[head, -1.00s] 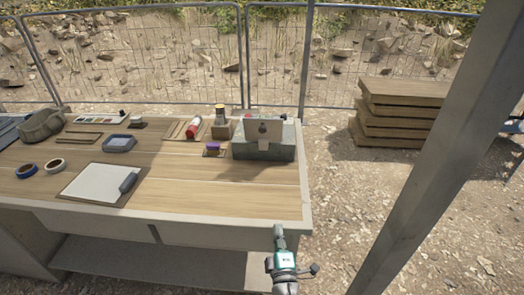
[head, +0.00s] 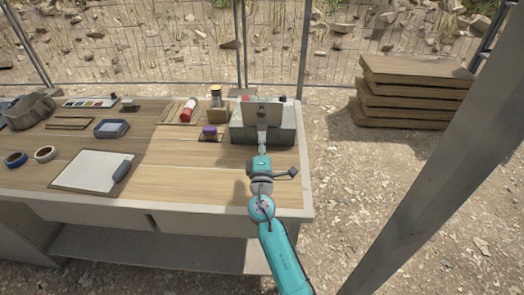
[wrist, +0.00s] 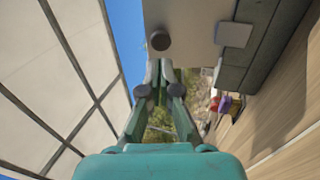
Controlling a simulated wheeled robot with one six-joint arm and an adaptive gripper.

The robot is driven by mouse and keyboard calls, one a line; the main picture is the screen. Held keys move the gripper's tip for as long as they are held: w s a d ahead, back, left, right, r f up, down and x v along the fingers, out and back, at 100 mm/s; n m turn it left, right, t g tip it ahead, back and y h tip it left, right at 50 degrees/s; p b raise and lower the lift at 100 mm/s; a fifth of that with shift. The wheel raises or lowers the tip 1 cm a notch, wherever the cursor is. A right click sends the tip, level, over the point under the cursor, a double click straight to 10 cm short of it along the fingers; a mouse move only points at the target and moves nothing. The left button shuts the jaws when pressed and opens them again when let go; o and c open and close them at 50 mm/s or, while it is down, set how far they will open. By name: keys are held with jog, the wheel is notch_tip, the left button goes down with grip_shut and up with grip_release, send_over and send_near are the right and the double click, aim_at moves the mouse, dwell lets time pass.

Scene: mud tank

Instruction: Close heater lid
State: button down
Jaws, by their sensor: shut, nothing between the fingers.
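The heater (head: 280,134) is a grey-green box at the back right of the workbench. Its pale lid (head: 262,112) stands raised, its flat face towards me.
The wooden workbench (head: 190,165) holds a white board (head: 90,170), tape rolls (head: 45,153), a blue tray (head: 112,128), a red bottle (head: 187,110) and a purple item (head: 209,130) left of the heater. A grey post (head: 440,160) stands at the right, before stacked boards (head: 415,90).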

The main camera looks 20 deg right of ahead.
aim_at(262, 115)
jog(key=x, duration=0.7)
jog(key=shift+r, duration=0.1)
